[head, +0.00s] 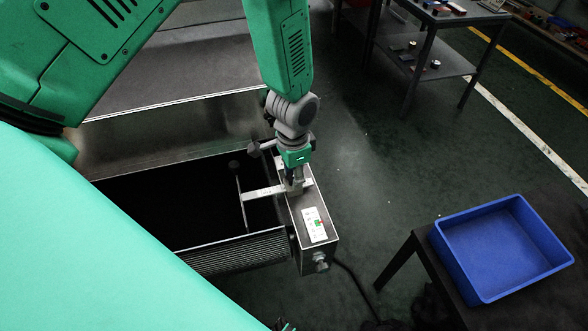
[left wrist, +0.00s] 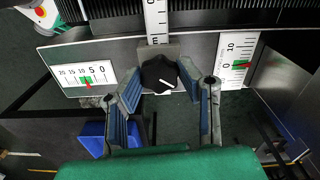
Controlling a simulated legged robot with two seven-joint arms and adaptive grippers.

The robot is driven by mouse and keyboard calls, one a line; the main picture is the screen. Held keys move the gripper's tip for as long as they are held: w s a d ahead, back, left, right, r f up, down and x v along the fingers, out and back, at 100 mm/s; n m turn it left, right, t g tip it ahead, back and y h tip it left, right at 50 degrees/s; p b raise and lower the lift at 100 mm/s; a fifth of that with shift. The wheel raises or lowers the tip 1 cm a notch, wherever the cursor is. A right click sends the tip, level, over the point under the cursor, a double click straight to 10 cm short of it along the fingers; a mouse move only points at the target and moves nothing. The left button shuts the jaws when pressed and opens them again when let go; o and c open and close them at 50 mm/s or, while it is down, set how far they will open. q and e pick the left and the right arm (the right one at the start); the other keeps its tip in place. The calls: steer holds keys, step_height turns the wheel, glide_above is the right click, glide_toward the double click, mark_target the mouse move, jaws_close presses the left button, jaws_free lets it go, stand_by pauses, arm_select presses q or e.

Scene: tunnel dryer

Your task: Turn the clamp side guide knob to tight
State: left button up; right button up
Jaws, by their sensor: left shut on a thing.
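The clamp knob (left wrist: 158,74) is black and round with a white pointer line, and sits on a grey block below an upright ruled scale (left wrist: 156,20) in the left wrist view. The pointer line slants down to the right. My left gripper (left wrist: 160,84) has its two fingers on either side of the knob and is shut on it. In the head view my left gripper (head: 295,183) points down over the side guide's flat bar (head: 264,193) at the machine's edge, and hides the knob there. My right gripper is not clearly in view.
Two scale plates, left (left wrist: 86,78) and right (left wrist: 238,60), show red pointers at green marks. A blue bin (head: 470,288) on a dark table is at lower right. A grey shelf table (head: 430,62) stands behind.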

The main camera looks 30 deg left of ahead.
arm_select(q)
steer(key=m+p, duration=0.2)
steer(key=m, duration=0.3)
steer(key=shift+w+r, duration=0.1)
steer(key=shift+r, duration=0.05)
steer(key=m+p, duration=0.1)
steer(key=m, duration=0.4)
steer(key=shift+p, duration=0.4)
steer(key=shift+w+m, duration=0.1)
steer(key=shift+m, duration=0.2)
steer(key=o, duration=1.1)
steer(key=shift+o, duration=0.2)
